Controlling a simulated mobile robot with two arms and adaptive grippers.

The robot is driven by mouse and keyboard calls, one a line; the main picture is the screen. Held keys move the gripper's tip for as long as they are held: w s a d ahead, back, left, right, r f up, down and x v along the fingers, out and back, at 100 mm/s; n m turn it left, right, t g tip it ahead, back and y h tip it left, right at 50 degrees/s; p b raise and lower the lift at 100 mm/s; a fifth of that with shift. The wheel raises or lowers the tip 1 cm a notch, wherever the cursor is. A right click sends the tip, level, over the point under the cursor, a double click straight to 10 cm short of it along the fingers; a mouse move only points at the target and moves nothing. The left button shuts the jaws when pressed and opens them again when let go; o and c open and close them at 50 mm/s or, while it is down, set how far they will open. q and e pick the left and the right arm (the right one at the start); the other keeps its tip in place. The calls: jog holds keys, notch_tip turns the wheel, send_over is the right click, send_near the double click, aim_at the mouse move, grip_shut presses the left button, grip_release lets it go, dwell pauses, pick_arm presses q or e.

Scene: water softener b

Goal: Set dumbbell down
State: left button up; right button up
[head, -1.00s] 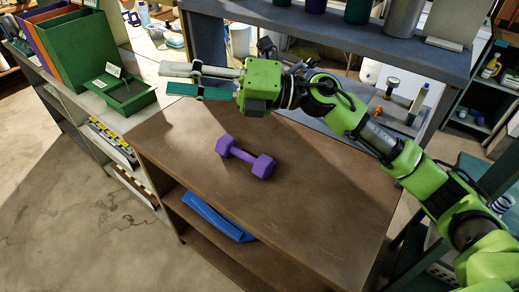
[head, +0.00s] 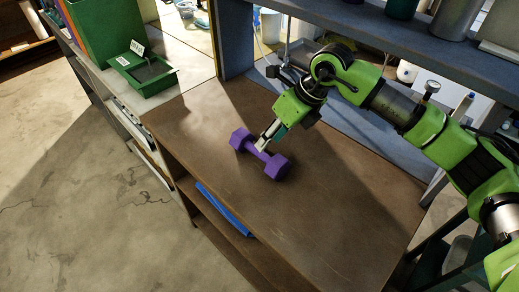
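A purple hex dumbbell (head: 278,167) lies at a slant on the brown wooden table top (head: 330,205), near its left half. My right gripper (head: 262,145) reaches down to the dumbbell's handle from the upper right. A pale finger overlaps the handle between the two heads, and a teal pad shows beside it. The far finger and the contact with the handle are largely hidden, so I cannot tell whether the fingers are closed on it. My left gripper is out of view.
A green open tray (head: 143,75) and green bin (head: 105,38) stand on the pale counter at upper left. A blue-grey shelf (head: 370,25) with canisters rises behind the table. A blue item (head: 222,208) lies on the lower shelf. The table's front right is clear.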

aim_at(259, 153)
jog(key=shift+x, duration=0.9)
jog(key=shift+w+a+f+p, duration=0.1)
jog(key=shift+a+f+p, duration=0.2)
jog(key=shift+f+p, duration=0.3)
jog(key=p+x, duration=0.1)
jog(key=x, duration=0.2)
jog(key=shift+w+a+f+p, duration=0.1)
jog(key=shift+w+f+p, duration=0.05)
jog(key=shift+w+p, duration=0.15)
jog(key=shift+a+f, duration=0.1)
jog(key=shift+f, duration=0.2)
grip_shut()
jog(key=shift+w+r, duration=0.15)
